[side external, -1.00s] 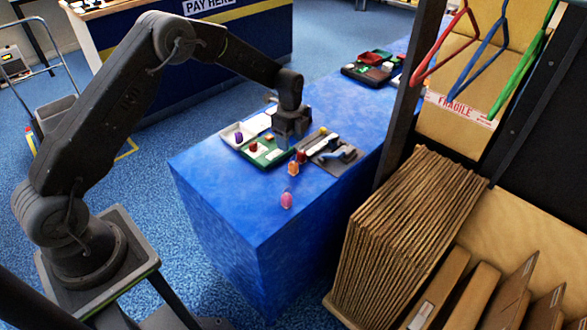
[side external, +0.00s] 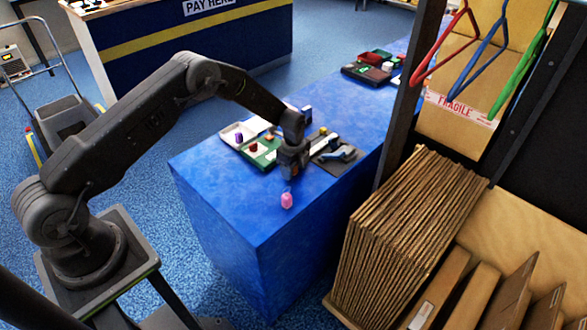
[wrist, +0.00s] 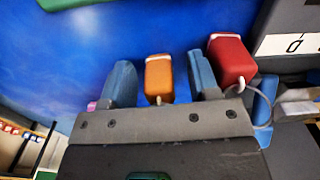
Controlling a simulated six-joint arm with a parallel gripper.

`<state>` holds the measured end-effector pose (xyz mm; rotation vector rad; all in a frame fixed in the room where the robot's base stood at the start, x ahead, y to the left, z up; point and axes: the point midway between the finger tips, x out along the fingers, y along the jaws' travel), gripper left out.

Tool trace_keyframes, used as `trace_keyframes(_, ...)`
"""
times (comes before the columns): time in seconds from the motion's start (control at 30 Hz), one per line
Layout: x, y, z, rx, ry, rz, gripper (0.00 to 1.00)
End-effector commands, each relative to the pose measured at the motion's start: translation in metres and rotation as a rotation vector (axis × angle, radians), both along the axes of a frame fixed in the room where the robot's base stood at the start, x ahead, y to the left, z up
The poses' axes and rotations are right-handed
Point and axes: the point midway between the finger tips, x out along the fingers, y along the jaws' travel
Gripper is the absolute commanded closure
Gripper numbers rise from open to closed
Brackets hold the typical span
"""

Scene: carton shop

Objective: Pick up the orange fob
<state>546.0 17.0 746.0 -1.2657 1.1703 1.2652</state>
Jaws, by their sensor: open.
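The orange fob (wrist: 158,80) lies on the blue counter (wrist: 75,45) in the wrist view, with a pale cap end and a small ring at its near end. My gripper (wrist: 160,62) is open, with one blue finger on each side of the fob. I cannot tell whether either finger touches it. A red fob (wrist: 231,60) lies just outside the right finger. In the side external view my gripper (side external: 291,172) is low over the counter and hides the orange and red fobs. A pink fob (side external: 287,200) lies nearer the front, apart from the gripper.
A green and white tray (side external: 262,158) with small items and a dark tray (side external: 338,155) with tools lie beside the gripper. Stacked cardboard (side external: 395,225) and a dark post (side external: 405,100) stand to the right.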

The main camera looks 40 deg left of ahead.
Motion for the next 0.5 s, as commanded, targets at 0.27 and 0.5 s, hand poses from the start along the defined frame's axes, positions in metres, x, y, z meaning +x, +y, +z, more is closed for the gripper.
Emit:
trace_keyframes(0.27,-0.0001,0.0002,0.0002,0.0,0.0,0.0,0.55)
trace_keyframes(0.5,-0.0002,0.0001,0.0003,0.0,0.0,0.0,0.78)
